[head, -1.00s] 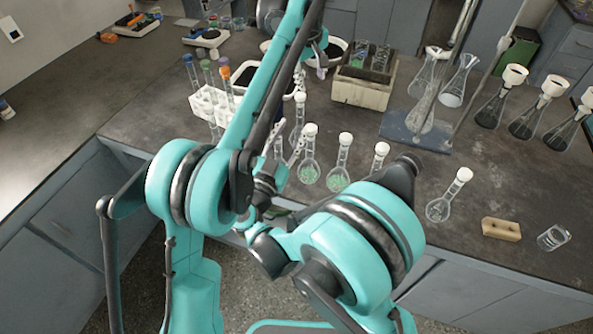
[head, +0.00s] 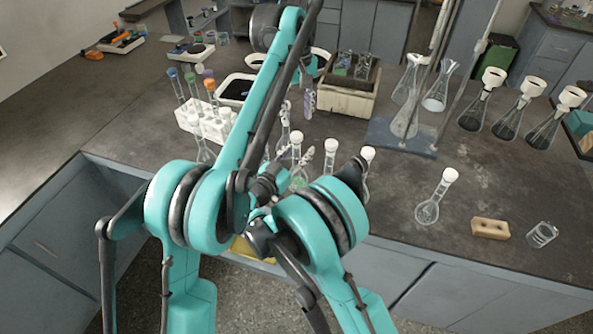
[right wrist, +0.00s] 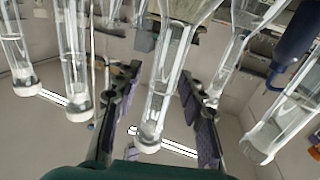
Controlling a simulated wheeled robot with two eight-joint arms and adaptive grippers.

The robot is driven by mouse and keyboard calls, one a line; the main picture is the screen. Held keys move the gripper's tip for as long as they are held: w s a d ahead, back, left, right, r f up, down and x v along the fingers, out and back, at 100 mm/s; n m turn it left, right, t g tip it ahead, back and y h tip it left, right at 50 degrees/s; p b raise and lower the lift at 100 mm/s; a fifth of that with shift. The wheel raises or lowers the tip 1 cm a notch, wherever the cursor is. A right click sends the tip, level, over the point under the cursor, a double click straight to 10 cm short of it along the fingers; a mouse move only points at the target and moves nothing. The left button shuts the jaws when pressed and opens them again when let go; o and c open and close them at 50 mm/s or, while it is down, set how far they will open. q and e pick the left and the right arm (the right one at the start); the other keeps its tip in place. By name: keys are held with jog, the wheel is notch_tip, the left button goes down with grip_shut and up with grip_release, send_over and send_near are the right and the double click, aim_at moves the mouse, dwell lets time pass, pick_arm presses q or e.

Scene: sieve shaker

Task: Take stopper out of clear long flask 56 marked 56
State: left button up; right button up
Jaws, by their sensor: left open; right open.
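Several clear long-necked flasks with white stoppers stand in a row along the bench's front, among them one flask (head: 297,154) by my right gripper and one apart at right (head: 428,210). No number is readable, so I cannot tell which is 56. My right gripper (head: 298,165) is partly hidden by my arm. In the right wrist view its open fingers (right wrist: 157,125) stand either side of a clear flask neck (right wrist: 172,75) with a white stopper (right wrist: 149,137), with gaps visible. My left gripper (head: 308,88) is open, higher and farther back, beyond the row.
A white rack (head: 190,121) of tubes with coloured caps stands at left. A beige box (head: 347,100) and a stand base (head: 385,136) are behind the row. A wooden block (head: 490,228) and a small beaker (head: 541,235) lie at right. Neighbouring flasks stand close to my right gripper.

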jog(key=shift+x, duration=1.15)
grip_shut()
